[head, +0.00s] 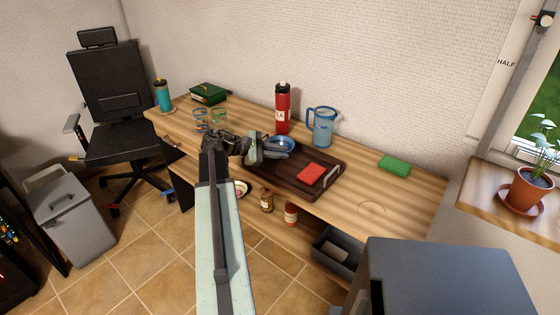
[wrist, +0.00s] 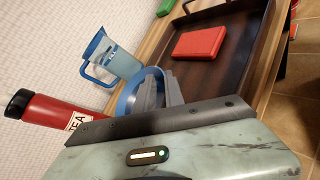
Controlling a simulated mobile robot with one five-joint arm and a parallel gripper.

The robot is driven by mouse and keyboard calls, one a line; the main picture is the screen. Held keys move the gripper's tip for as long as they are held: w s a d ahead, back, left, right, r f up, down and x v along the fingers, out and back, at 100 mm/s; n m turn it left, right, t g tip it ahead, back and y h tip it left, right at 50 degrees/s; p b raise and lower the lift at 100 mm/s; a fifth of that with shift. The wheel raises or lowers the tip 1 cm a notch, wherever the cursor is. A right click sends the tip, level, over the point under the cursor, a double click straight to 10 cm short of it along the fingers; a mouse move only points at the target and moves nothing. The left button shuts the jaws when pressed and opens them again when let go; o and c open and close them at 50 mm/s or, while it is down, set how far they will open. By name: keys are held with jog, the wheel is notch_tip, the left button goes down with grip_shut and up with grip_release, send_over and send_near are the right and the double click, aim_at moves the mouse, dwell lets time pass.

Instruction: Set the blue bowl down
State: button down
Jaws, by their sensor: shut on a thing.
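The blue bowl (head: 284,140) is at the back left part of the dark brown tray (head: 328,188) on the wooden desk. In the wrist view its blue rim (wrist: 126,98) shows beside the grey fingers. My gripper (head: 272,149) reaches in from the left and is shut on the bowl's near side; its fingers also show in the wrist view (wrist: 164,92). The fingers and wrist hide part of the bowl. I cannot tell whether the bowl touches the tray or hangs just above it.
A red block (head: 311,174) lies in the tray. A red tea bottle (head: 283,108) and a blue jug (head: 322,126) stand behind the tray. Two glasses (head: 210,119) stand left of it. A green block (head: 395,164) lies to the right, with bare desk around it.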

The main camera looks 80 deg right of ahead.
notch_tip(320, 180, down, 3)
jog(key=shift+r+b, duration=0.2)
jog(key=shift+b, duration=0.5)
jog(key=shift+r, duration=0.2)
jog(key=shift+f, duration=0.15)
jog(key=c, duration=1.4)
grip_release()
jog(key=shift+r+p, duration=0.3)
jog(key=shift+p, duration=0.1)
jog(key=p+v, duration=0.4)
jog(key=v, duration=0.7)
jog(key=shift+w+a, duration=0.15)
jog(key=shift+w, duration=0.15)
jog(key=shift+w+a, duration=0.1)
jog(key=shift+w, duration=0.05)
